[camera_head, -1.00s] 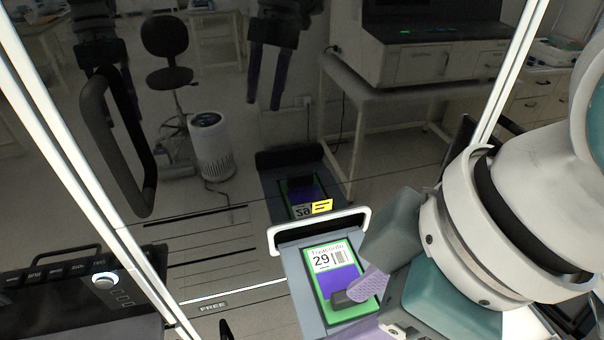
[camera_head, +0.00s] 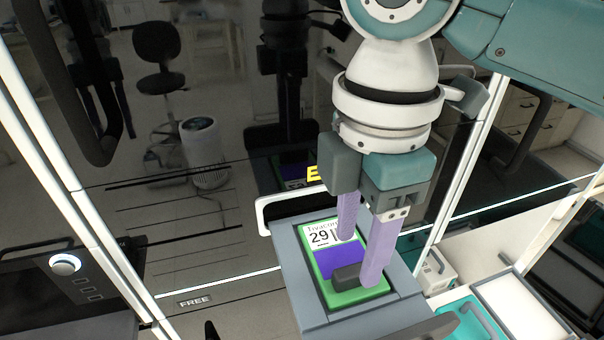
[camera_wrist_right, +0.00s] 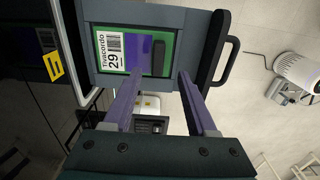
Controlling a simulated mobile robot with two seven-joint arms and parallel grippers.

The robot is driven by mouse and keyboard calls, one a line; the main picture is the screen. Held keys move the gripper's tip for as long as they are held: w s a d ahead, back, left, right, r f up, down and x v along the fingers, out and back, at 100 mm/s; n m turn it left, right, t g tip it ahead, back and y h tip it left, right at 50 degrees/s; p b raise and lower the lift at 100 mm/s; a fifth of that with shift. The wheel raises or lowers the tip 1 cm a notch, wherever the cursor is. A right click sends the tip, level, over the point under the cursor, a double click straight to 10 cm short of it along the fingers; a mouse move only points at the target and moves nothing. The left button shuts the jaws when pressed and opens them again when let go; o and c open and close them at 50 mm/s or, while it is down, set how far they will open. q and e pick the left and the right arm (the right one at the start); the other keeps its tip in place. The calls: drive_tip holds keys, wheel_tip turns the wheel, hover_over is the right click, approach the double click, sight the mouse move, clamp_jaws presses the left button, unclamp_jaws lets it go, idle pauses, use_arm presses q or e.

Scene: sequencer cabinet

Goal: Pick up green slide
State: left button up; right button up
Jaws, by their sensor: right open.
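The green slide (camera_head: 345,291) has a white label reading 29, a purple middle and a dark raised grip block (camera_head: 346,275). It lies flat on a grey drawer tray (camera_head: 312,310) that sticks out of the cabinet. It also shows in the right wrist view (camera_wrist_right: 168,65), between the finger lines. My right gripper (camera_head: 357,262) is open and points down over the slide. Its two purple fingers stand apart, in front of the label and beside the dark block in the head view; whether they touch is unclear. My left gripper is not clearly in view.
The glossy dark cabinet front (camera_head: 215,235) mirrors the room and the drawer. A black handle (camera_wrist_right: 230,60) is on the tray's other end. A teal-and-white tray (camera_head: 470,318) lies at lower right.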

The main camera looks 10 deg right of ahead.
sight(357, 268)
drive_tip(key=f, duration=0.1)
drive_tip(key=f+p, duration=0.1)
drive_tip(key=f, duration=0.3)
drive_tip(key=shift+w+d, duration=0.15)
drive_tip(key=shift+d, duration=0.15)
clamp_jaws()
